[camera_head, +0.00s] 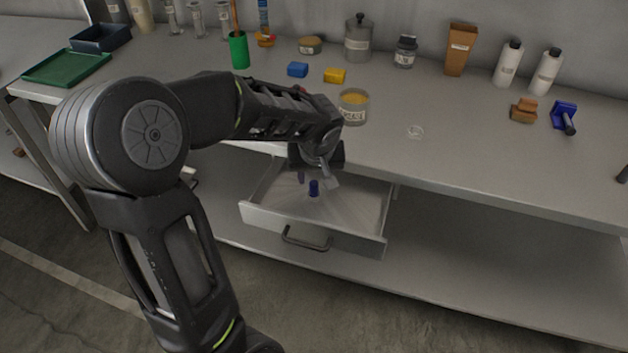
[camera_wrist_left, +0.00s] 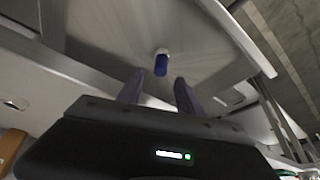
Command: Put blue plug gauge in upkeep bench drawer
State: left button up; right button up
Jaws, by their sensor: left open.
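The blue plug gauge (camera_head: 314,188) is in the open upkeep bench drawer (camera_head: 258,214), below my left gripper (camera_head: 318,180). In the left wrist view the gauge (camera_wrist_left: 161,64) shows as a blue cylinder with a pale end, just beyond the fingertips. My left gripper (camera_wrist_left: 158,88) is open, with its two fingers apart and a gap between them and the gauge. Whether the gauge touches the drawer floor is hard to tell. My right gripper is not in view.
The bench top (camera_head: 455,150) overhangs the drawer. On it stand a labelled jar of yellow contents (camera_head: 353,106), a blue block (camera_head: 297,69), a yellow block (camera_head: 334,75) and several bottles. The drawer's front handle (camera_head: 306,241) faces the open floor.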

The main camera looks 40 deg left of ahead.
pick_arm(q)
jog(key=v, duration=0.7)
